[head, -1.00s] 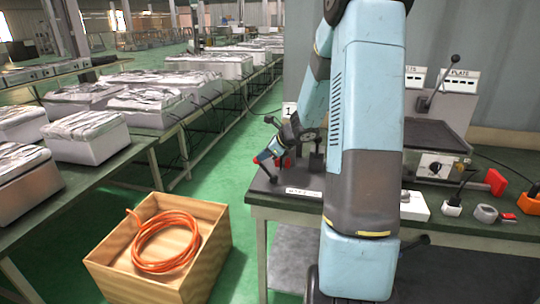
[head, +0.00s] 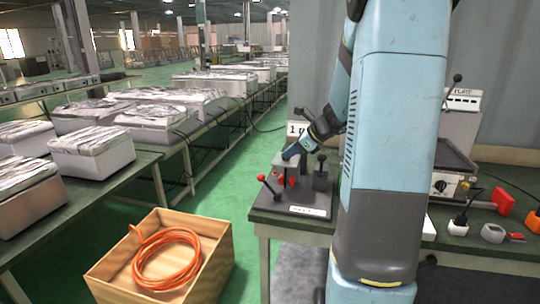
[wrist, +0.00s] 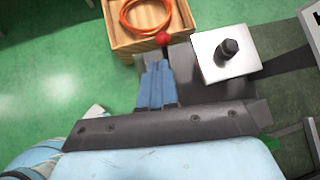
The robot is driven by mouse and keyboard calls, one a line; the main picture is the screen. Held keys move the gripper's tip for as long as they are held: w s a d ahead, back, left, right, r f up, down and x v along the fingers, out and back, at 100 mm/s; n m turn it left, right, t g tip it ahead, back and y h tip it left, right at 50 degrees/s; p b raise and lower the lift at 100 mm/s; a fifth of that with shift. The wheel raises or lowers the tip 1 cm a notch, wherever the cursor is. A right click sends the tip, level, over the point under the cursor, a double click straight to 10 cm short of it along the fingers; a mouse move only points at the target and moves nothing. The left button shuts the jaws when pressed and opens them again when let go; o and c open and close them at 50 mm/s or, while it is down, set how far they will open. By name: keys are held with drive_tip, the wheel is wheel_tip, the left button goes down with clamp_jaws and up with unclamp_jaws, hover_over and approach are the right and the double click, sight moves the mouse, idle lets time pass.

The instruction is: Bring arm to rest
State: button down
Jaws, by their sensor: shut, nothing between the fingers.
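My blue arm fills the right-centre of the head view and hangs down in front of the bench. My gripper (head: 289,153) is at the far side of the arm, above and just behind a dark lever fixture (head: 285,203) on the bench corner. In the wrist view my gripper's blue fingers (wrist: 157,62) are together, with nothing between them. A red ball knob (wrist: 162,39) shows just beyond the fingertips; I cannot tell whether they touch. A grey-white block with a black knob (wrist: 228,48) is to the right of the fingers.
A wooden crate (head: 190,284) with an orange coiled hose (head: 167,262) stands on the green floor left of the bench. Tables with foil-topped boxes (head: 92,150) line the left. A hot plate unit (head: 450,182) and a red-handled item (head: 503,201) sit at the right.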

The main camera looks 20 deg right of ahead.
drive_tip(key=s+a+r+n+g+h, duration=0.1)
drive_tip(key=s+a+r+n, duration=0.3)
drive_tip(key=s+a+n, duration=0.25)
drive_tip(key=s+a+r+n+g, duration=0.2)
drive_tip(key=s+a+r+n, duration=0.1)
drive_tip(key=s+a+n, duration=0.35)
drive_tip(key=s+a+r+n+h, duration=0.1)
drive_tip(key=s+n+h, duration=0.1)
drive_tip(key=s+n, duration=0.4)
drive_tip(key=s+a+r+n+t+h, duration=0.1)
drive_tip(key=s+a+r+n+h, duration=0.1)
drive_tip(key=s+n, duration=0.5)
drive_tip(key=shift+s+r+n, duration=0.25)
drive_tip(key=shift+s+n, duration=0.05)
drive_tip(key=shift+s, duration=0.9)
